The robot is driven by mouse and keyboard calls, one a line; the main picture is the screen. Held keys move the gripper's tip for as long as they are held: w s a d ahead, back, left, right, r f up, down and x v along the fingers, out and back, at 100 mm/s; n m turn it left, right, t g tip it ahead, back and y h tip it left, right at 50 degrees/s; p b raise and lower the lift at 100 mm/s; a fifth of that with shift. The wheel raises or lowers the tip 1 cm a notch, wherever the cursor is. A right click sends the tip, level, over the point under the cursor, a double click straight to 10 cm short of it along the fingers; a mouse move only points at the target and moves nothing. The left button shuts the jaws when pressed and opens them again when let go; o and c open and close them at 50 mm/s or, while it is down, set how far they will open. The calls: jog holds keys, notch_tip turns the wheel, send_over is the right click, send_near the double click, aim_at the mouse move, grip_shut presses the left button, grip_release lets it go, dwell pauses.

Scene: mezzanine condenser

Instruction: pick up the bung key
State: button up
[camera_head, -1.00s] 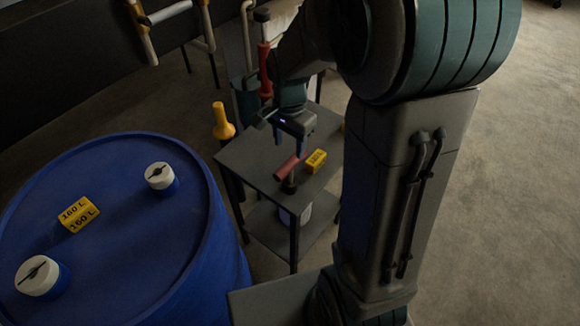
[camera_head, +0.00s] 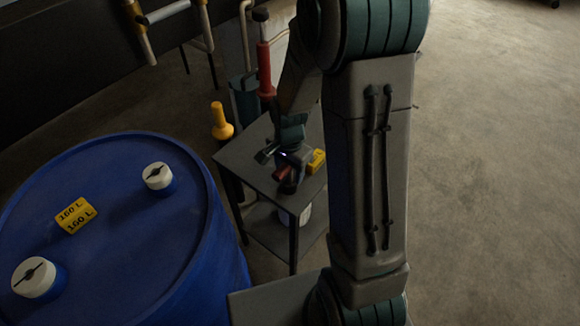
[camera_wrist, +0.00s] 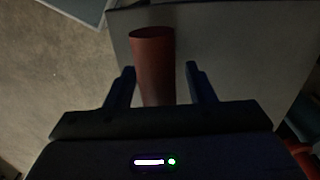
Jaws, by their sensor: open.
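The bung key shows a red cylindrical handle (camera_head: 283,172) and a dark end (camera_head: 289,187) on the small grey side table (camera_head: 240,155). In the wrist view its red handle (camera_wrist: 153,60) lies between the two fingers of my gripper (camera_wrist: 160,75), with a gap on each side. My gripper is open and low over the table, and the handle is not gripped. In the head view the fingers are mostly hidden by the wrist and the dim light. The lower part of the key is hidden behind the gripper body in the wrist view.
A yellow block (camera_head: 316,161) lies on the table close to the right of my gripper. A large blue drum (camera_head: 120,260) with two white caps stands at the left. A yellow-handled object (camera_head: 221,122) and a red-and-black pump (camera_head: 264,70) stand behind the table.

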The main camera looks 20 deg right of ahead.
grip_shut()
jog(key=shift+r, duration=0.2)
